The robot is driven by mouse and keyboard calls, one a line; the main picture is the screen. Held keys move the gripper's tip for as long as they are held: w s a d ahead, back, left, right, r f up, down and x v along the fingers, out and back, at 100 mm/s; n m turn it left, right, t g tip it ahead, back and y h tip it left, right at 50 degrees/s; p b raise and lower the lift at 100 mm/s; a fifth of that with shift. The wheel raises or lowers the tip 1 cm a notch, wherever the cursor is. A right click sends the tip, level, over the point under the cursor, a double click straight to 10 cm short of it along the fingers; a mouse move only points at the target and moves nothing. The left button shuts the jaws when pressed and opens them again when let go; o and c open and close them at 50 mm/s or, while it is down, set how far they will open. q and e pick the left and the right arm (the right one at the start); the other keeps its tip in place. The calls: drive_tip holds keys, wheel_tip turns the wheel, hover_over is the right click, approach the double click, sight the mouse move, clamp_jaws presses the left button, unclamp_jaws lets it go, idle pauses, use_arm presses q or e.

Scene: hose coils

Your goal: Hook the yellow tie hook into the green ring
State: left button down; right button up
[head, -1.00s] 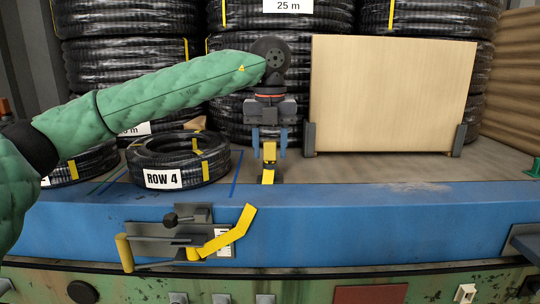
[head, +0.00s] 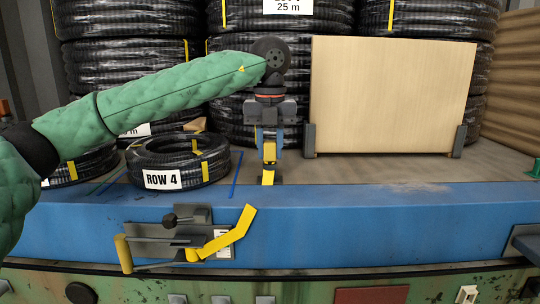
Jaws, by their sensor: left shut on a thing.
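My left gripper (head: 269,160) points down over the grey deck, just behind the blue rail. Its blue fingers are shut on an upright yellow piece, which looks like the yellow tie hook (head: 270,151). More yellow shows just below the fingertips, close to the deck; the hook's curved end cannot be made out. A small green thing (head: 535,170), cut off at the right edge, may be the green ring; its shape is not clear. My right gripper is not in view.
A wooden board (head: 393,97) stands upright in dark brackets right of the gripper. A black hose coil marked ROW 4 (head: 180,162) lies left. Tall coil stacks (head: 130,60) stand behind. A ratchet with a yellow strap (head: 228,238) sits on the blue rail (head: 380,216).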

use_arm(q)
drive_tip(key=shift+r, duration=0.45)
idle(0.6)
drive_tip(key=shift+r, duration=1.7)
drive_tip(key=shift+r, duration=0.1)
drive_tip(key=shift+r+p, duration=0.95)
drive_tip(key=shift+r, duration=2.1)
drive_tip(key=shift+w+a, duration=0.1)
